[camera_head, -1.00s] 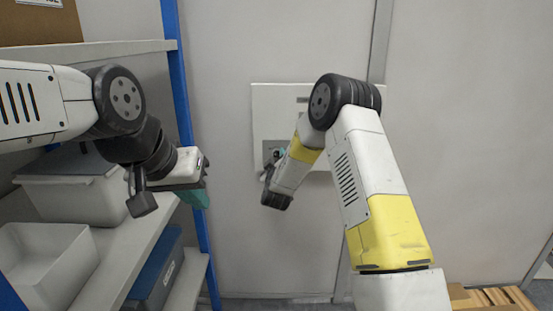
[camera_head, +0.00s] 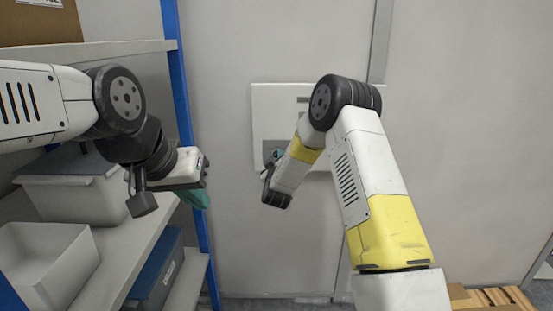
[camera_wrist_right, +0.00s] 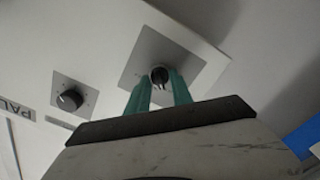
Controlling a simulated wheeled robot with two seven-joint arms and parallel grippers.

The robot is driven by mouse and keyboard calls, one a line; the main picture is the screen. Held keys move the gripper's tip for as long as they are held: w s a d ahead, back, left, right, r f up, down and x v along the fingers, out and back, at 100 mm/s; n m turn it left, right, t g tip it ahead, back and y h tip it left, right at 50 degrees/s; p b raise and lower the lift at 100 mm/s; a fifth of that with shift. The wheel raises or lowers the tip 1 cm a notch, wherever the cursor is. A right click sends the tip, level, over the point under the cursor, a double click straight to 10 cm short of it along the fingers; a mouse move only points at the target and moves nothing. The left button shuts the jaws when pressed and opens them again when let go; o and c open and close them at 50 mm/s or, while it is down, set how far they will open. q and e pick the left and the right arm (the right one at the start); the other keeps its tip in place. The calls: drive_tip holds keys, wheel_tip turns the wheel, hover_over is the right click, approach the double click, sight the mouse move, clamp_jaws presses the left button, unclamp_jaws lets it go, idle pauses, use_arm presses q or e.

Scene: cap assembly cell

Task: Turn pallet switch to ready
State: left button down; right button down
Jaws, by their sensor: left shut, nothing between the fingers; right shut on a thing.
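A white panel (camera_head: 265,105) is on the wall, partly hidden behind my right arm. In the right wrist view it carries a dark rotary knob (camera_wrist_right: 158,75) on a grey square plate (camera_wrist_right: 133,72). My right gripper (camera_wrist_right: 161,85) has its green fingers on either side of this knob and is shut on it. Which way the knob points is hard to tell. A second dark knob (camera_wrist_right: 70,100) is on another grey plate to the left. A label reading "PAL" (camera_wrist_right: 14,108) is upside down and cut off. My left gripper (camera_head: 199,199) is shut and empty beside the shelf.
A shelf rack with a blue post (camera_head: 186,105) stands at the left. It holds grey bins (camera_head: 70,195) and a blue bin (camera_head: 160,275). Wooden pieces (camera_head: 490,297) lie at the lower right. The wall right of my right arm is bare.

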drive_tip(key=shift+d+f+m, duration=0.1)
drive_tip(key=shift+m, duration=8.5)
drive_tip(key=c, duration=1.1)
unclamp_jaws()
